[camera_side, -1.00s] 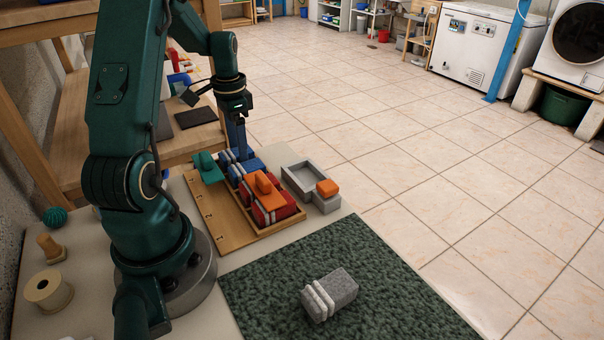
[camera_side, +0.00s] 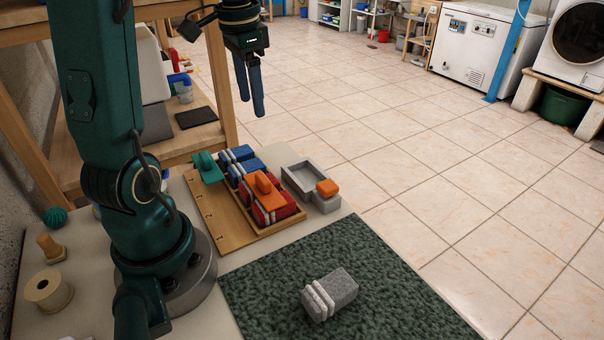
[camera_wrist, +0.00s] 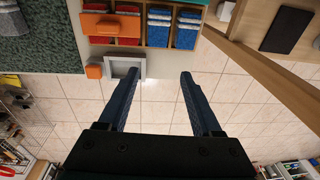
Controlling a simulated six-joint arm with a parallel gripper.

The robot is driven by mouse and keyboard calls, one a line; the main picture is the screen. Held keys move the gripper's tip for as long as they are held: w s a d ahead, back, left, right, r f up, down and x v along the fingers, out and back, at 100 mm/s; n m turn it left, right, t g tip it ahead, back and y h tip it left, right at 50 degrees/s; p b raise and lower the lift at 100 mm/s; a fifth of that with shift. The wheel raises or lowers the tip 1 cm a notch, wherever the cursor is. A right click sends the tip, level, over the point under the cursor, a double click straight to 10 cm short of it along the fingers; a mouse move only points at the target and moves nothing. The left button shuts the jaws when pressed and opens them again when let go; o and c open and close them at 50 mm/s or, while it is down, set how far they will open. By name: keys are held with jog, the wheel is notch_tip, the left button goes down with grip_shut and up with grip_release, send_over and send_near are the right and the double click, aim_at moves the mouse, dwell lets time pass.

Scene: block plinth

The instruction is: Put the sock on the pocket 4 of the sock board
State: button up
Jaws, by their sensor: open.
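The sock board (camera_side: 212,221) is a wooden tray with compartments, lying on the bench beside my arm's base. Red socks with white bands (camera_side: 285,207) sit in its near pockets, and blue socks with white bands (camera_side: 247,166) sit in its far pockets. In the wrist view two blue socks (camera_wrist: 186,32) lie side by side. A grey sock with white bands (camera_side: 336,293) lies on the dark green mat (camera_side: 262,292). My gripper (camera_side: 251,106) is open and empty, high above the far end of the board. Pocket numbers are not readable.
An orange piece (camera_side: 265,183) stands over the red socks and a teal piece (camera_side: 207,169) over the board's far left. A grey open box (camera_side: 300,181) and a small orange-topped block (camera_side: 327,190) stand right of the board. A wooden shelf (camera_side: 185,139) stands behind.

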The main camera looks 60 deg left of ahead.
jog(key=s+d+t, duration=0.2)
jog(key=s+d, duration=0.1)
jog(key=d, duration=0.6)
jog(key=s+d+f+t, duration=0.1)
jog(key=s+d, duration=0.3)
jog(key=d, duration=0.6)
jog(key=shift+t+h, duration=0.4)
jog(key=shift+t, duration=0.5)
jog(key=shift+a, duration=0.1)
